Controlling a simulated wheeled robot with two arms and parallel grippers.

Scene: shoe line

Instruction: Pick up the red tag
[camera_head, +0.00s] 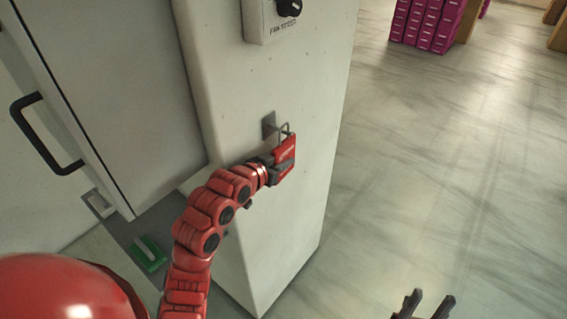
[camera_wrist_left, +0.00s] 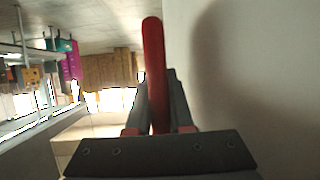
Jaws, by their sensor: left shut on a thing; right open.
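The red tag (camera_head: 286,152) hangs at a small metal hook on the side of a pale cabinet. My left gripper (camera_head: 276,166) is shut on the red tag at the cabinet face. In the left wrist view the tag (camera_wrist_left: 154,60) shows edge-on as a narrow red strip between the fingers of the left gripper (camera_wrist_left: 156,105). A thin metal loop at the tag's top meets the hook plate (camera_head: 269,125). My right gripper (camera_head: 424,304) is open and empty at the bottom edge, over the floor.
A fan speed dial (camera_head: 289,8) sits on the cabinet (camera_head: 225,75) above the hook. A grey door with a black handle (camera_head: 45,135) is at left. A green object (camera_head: 149,253) lies low beside the cabinet. Purple boxes (camera_head: 428,22) stand far back. The floor at right is clear.

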